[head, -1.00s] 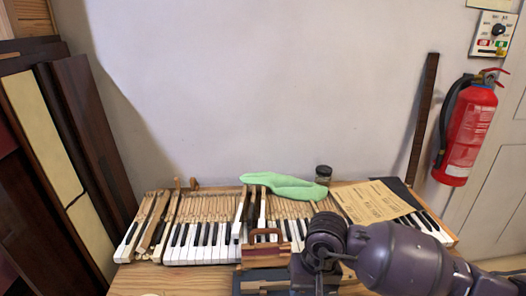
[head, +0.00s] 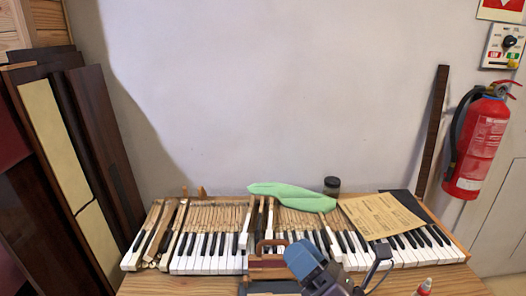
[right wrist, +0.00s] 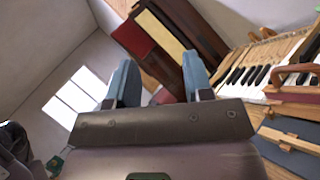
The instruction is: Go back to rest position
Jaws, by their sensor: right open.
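My right gripper (head: 308,262) shows at the bottom of the head view, with blue fingers in front of the piano keyboard (head: 210,252). In the right wrist view the two blue fingers of this gripper (right wrist: 160,82) stand wide apart with nothing between them. It is open and empty. The keyboard also shows at the right of the right wrist view (right wrist: 262,62), apart from the fingers. My left gripper is in neither view.
A green cloth (head: 292,197), a dark jar (head: 332,186) and a paper sheet (head: 380,215) lie at the back. Dark panels (head: 105,150) lean left. A fire extinguisher (head: 478,145) hangs right. A red-tipped bottle (head: 425,286) is at front right.

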